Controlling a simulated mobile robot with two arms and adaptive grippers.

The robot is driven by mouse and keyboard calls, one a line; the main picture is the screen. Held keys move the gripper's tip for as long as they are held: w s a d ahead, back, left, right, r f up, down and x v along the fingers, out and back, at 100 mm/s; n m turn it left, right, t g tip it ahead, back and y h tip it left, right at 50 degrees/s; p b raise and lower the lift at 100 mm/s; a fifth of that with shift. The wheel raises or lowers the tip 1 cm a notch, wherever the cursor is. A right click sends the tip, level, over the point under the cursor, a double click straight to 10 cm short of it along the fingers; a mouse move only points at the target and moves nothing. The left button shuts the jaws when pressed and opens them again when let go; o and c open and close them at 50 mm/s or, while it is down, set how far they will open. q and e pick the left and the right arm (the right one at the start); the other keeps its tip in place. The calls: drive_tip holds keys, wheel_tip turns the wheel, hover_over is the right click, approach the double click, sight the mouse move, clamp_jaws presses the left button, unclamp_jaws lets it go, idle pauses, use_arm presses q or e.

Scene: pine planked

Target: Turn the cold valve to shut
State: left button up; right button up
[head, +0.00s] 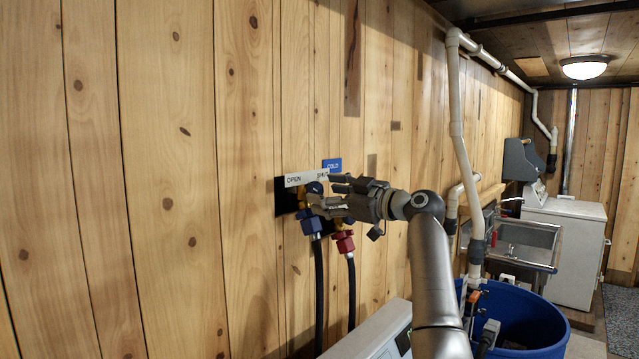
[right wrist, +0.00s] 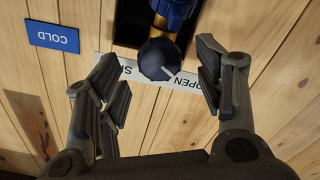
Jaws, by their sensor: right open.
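The cold valve has a dark blue round knob (right wrist: 158,60) on a brass stem, which shows upside down in the right wrist view. A white mark on the knob points toward the word OPEN on the label strip (right wrist: 187,82). In the head view the knob (head: 314,187) is partly hidden by my right gripper (head: 321,191). That gripper is open, with one finger on each side of the knob; the right wrist view shows gaps between knob and fingers. The blue COLD sign (head: 332,165) is above the strip. My left gripper is not in view.
A blue hose fitting (head: 309,222) and a red one (head: 343,242) hang below the valve box, with black hoses. A white machine (head: 375,330) stands beneath. A blue tub (head: 535,325), white pipes (head: 456,130) and a sink (head: 525,243) are to the right.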

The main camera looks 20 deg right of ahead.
sight(315, 191)
drive_tip(key=shift+p+x, duration=0.5)
drive_tip(key=shift+x, duration=0.9)
drive_tip(key=c, duration=1)
drive_tip(key=shift+m, duration=0.4)
drive_tip(key=shift+m+b, duration=0.35)
drive_tip(key=shift+m, duration=2.65)
